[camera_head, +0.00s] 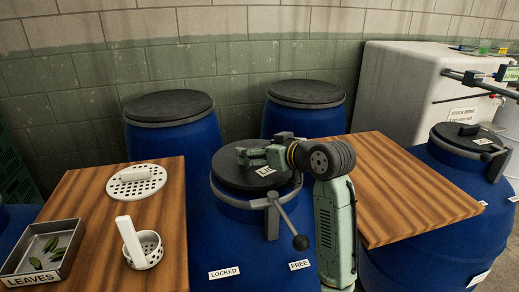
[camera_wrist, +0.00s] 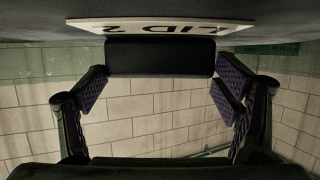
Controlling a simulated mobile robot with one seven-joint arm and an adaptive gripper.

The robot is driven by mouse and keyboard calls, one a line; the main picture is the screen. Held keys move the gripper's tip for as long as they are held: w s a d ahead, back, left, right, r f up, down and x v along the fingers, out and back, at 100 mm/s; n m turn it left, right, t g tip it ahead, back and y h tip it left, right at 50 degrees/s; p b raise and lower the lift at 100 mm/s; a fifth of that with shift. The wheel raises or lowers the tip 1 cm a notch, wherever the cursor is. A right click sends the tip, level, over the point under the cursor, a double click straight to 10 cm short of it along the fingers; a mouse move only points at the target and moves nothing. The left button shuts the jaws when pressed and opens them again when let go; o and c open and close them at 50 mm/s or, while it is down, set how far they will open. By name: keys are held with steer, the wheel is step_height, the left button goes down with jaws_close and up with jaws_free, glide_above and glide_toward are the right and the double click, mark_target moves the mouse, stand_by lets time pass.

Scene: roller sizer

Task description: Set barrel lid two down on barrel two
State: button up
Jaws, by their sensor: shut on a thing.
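Lid two, a round black lid (camera_head: 232,177), is at the top of the blue barrel (camera_head: 205,235) in the middle of the head view. Whether it rests in the rim or hangs just above cannot be told. Its label reads LID 2, upside down in the wrist view (camera_wrist: 150,27). My gripper (camera_head: 246,155) is over the lid, shut on its black handle (camera_wrist: 160,57); my fingers stand at both sides of the handle in the wrist view. The barrel has a grey ring, a lever (camera_head: 287,220) with a black knob, and LOCKED and FREE labels. My forearm hides part of the right side.
Two closed barrels (camera_head: 172,138) (camera_head: 300,120) stand behind. A wooden table (camera_head: 90,225) on the left holds a tray (camera_head: 20,278), a strainer cup and a perforated disc. Another wooden top (camera_head: 405,190), a lidded barrel (camera_head: 435,230) and a white machine (camera_head: 400,85) are on the right.

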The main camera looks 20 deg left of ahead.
steer(key=shift+f, duration=0.3)
steer(key=shift+f, duration=0.15)
steer(key=shift+f+b, duration=0.35)
steer(key=shift+f, duration=0.15)
steer(key=o, duration=1.4)
steer(key=shift+r, duration=0.25)
steer(key=b+v, duration=0.1)
steer(key=v, duration=1.1)
steer(key=shift+r+b, duration=0.3)
steer(key=shift+r, duration=0.1)
